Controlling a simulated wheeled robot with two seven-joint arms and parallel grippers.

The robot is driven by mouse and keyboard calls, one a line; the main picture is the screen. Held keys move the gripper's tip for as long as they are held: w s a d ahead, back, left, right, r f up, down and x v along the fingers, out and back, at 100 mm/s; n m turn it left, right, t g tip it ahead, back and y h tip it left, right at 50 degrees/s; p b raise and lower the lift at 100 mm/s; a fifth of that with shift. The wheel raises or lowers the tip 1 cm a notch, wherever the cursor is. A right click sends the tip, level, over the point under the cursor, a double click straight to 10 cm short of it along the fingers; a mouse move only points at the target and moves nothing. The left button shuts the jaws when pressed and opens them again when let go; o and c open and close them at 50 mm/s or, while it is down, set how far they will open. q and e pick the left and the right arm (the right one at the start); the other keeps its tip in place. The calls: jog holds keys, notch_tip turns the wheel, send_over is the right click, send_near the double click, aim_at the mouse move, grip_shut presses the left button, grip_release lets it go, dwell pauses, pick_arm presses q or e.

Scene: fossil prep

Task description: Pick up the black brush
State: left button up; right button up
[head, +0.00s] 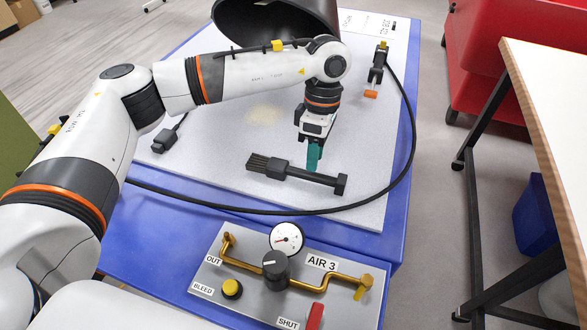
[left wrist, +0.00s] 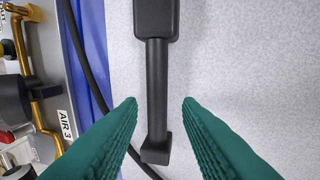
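The black brush (head: 298,173) lies on the light grey mat, its bristles to the left and its square-ended handle to the right. My left gripper (head: 314,157) is over the handle, with its teal fingers pointing down. In the left wrist view the brush handle (left wrist: 157,90) runs between the two open fingers of my left gripper (left wrist: 159,103), with a gap on each side. The bristles are out of that view. My right gripper is not in view.
A black hose (head: 412,130) curves around the brush's right and front. The AIR 3 panel (head: 335,290) with gauge and brass pipe stands in front. A black hood (head: 275,22) is behind. Another black tool (head: 165,140) lies left; an orange-tipped tool (head: 375,72) lies back right.

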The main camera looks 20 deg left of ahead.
aim_at(296, 173)
pick_arm(q)
jog(key=f, duration=0.1)
jog(key=s+f+p, duration=0.1)
jog(key=f, duration=0.1)
jog(key=shift+d+f, duration=0.2)
jog(key=shift+f, duration=0.1)
jog(key=shift+s+f, duration=0.1)
jog(key=shift+f, duration=0.3)
jog(key=shift+c, duration=0.2)
grip_shut()
